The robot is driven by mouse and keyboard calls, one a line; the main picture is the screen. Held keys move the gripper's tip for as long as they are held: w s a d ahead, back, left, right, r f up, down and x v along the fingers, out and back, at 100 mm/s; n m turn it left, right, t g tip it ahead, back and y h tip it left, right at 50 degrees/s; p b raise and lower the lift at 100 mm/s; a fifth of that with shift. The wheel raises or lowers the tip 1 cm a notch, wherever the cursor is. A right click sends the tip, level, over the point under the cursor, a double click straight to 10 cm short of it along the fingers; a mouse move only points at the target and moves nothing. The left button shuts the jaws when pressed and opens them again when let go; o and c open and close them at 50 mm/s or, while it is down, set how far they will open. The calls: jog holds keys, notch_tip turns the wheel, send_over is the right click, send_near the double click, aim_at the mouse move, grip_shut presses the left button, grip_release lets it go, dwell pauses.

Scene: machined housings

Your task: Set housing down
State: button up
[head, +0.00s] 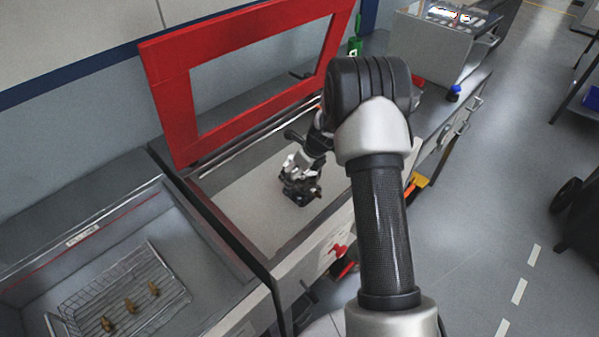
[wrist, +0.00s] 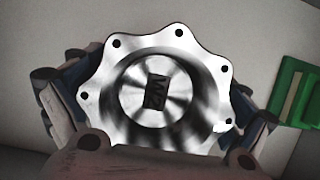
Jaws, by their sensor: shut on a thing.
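The housing (wrist: 160,90) is a shiny metal part with a scalloped, holed flange and a raised round centre with a dark mark. It fills the middle of the wrist view. My gripper (wrist: 155,115) is shut on it, with fingers at its left and right edges. In the head view my gripper (head: 302,180) is low inside the red-framed bay, at a pale flat surface (head: 255,215). The housing is mostly hidden by the gripper there. I cannot tell whether the housing touches the surface.
A red-framed lid (head: 170,110) stands open behind the bay. On the left, a grey basin holds a wire basket (head: 75,300) with several small brass-coloured parts. A green object (wrist: 298,92) lies at the right of the wrist view. Pale surface left of my gripper is clear.

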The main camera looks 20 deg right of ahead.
jog(key=o, duration=1.5)
jog(key=shift+f, duration=0.1)
jog(key=p+v, duration=0.4)
jog(key=v, duration=0.8)
jog(key=s+a+r+n, duration=0.6)
jog(key=s+r+n, duration=0.15)
jog(key=r, duration=0.25)
jog(key=s+a+r+n, duration=0.6)
jog(key=r+n, duration=0.3)
jog(key=r, duration=0.1)
jog(key=s+r+n, duration=0.1)
jog(key=s+n, duration=0.4)
jog(key=s, duration=0.1)
jog(key=s+a+r+n+h, duration=0.1)
jog(key=s+n, duration=0.4)
jog(key=s, duration=0.2)
jog(key=s+a+n, duration=0.1)
jog(key=s+n, duration=0.4)
jog(key=s, duration=0.1)
jog(key=shift+s+a+r+h, duration=0.2)
jog(key=shift+s+r+h, duration=0.1)
jog(key=shift+r+h, duration=0.1)
